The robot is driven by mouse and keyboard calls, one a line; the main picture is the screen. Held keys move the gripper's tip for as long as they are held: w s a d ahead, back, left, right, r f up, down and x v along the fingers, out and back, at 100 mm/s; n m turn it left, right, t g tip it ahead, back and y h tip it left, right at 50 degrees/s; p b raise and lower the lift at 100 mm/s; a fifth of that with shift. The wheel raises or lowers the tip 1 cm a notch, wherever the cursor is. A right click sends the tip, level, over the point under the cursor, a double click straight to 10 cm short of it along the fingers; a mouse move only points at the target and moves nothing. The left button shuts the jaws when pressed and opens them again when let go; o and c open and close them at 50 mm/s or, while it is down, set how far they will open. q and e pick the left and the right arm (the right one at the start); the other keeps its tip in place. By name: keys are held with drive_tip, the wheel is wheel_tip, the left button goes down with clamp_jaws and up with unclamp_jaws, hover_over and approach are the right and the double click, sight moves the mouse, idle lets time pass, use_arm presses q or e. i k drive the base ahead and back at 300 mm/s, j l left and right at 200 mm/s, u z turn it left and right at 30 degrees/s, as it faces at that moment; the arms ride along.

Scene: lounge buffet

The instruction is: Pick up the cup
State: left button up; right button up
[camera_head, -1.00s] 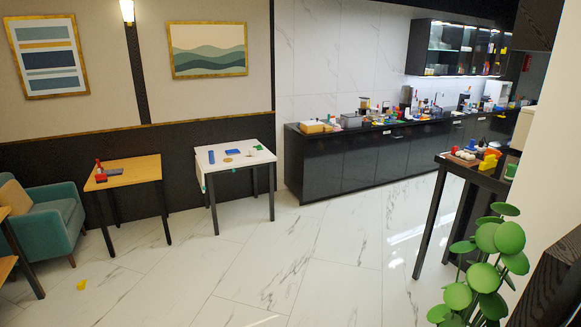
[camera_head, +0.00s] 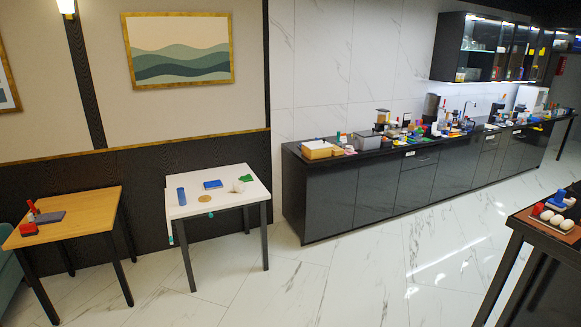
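No cup can be made out with certainty. A small white object (camera_head: 238,186), possibly a cup, stands on the white table (camera_head: 225,208) left of centre, but it is too small to tell. A blue upright cylinder (camera_head: 181,196) stands at that table's left side. Many small items on the long dark counter (camera_head: 330,200) are too small to tell apart. Neither of my grippers is in view.
A wooden table (camera_head: 85,218) at left holds a red item (camera_head: 28,229) and a dark flat item (camera_head: 50,217). A dark table with white and red items (camera_head: 555,219) stands at right. The marble floor (camera_head: 370,285) between is clear.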

sight(238, 185)
drive_tip(key=i, duration=2.4)
